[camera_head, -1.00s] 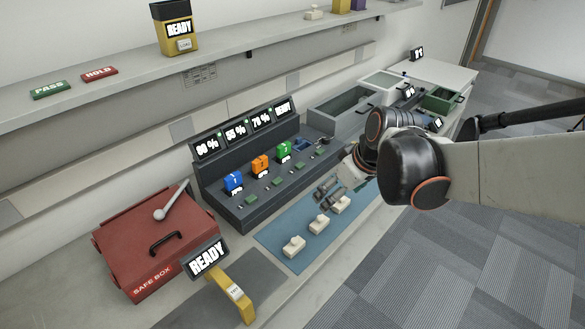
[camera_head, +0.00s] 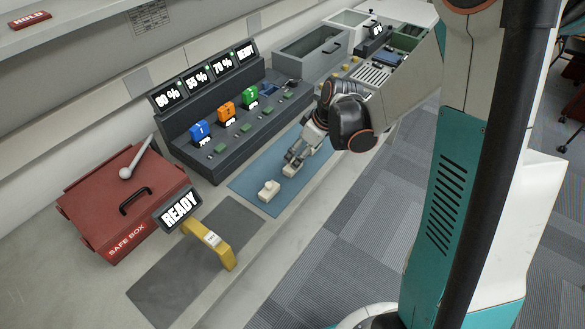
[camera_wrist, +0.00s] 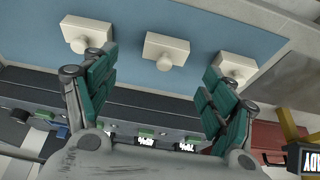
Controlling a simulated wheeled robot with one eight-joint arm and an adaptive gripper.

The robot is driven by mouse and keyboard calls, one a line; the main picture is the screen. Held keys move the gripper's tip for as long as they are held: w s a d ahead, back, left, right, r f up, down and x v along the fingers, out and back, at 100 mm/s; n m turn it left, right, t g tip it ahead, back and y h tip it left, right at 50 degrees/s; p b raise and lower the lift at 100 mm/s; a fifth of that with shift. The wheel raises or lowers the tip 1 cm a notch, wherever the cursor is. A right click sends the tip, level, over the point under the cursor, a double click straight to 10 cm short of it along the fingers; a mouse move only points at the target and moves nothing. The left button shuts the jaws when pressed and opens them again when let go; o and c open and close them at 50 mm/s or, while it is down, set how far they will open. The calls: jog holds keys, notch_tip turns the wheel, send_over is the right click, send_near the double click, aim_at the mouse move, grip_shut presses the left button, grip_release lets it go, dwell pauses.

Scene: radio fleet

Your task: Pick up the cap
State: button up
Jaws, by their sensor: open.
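Several small cream-white caps, each a block with a round knob, sit on a blue mat (camera_head: 250,182). In the wrist view they form a row: a left cap (camera_wrist: 86,32), a middle cap (camera_wrist: 166,49) and a right cap (camera_wrist: 237,66). My gripper (camera_head: 294,160) is open and empty over the mat; its teal fingers (camera_wrist: 160,66) also show in the wrist view. The middle cap lies between the fingertips in that picture; contact is not visible. In the head view the nearest cap (camera_head: 269,190) is clear, and my gripper partly hides the others.
A dark charging rack (camera_head: 180,135) with blue, orange and green units stands behind the mat. A red safe box (camera_head: 90,205) is at left. A yellow scanner-like device (camera_head: 212,245) with a READY screen stands on a grey mat (camera_head: 160,285). Grey bins (camera_head: 310,50) are farther back.

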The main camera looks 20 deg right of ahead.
jog(key=shift+s+a+b+x, duration=0.15)
jog(key=shift+b+x, duration=0.6)
jog(key=shift+x, duration=1)
jog(key=shift+s+a+b+x, duration=0.15)
jog(key=shift+b+x, duration=0.6)
jog(key=shift+x, duration=1)
jog(key=c, duration=0.8)
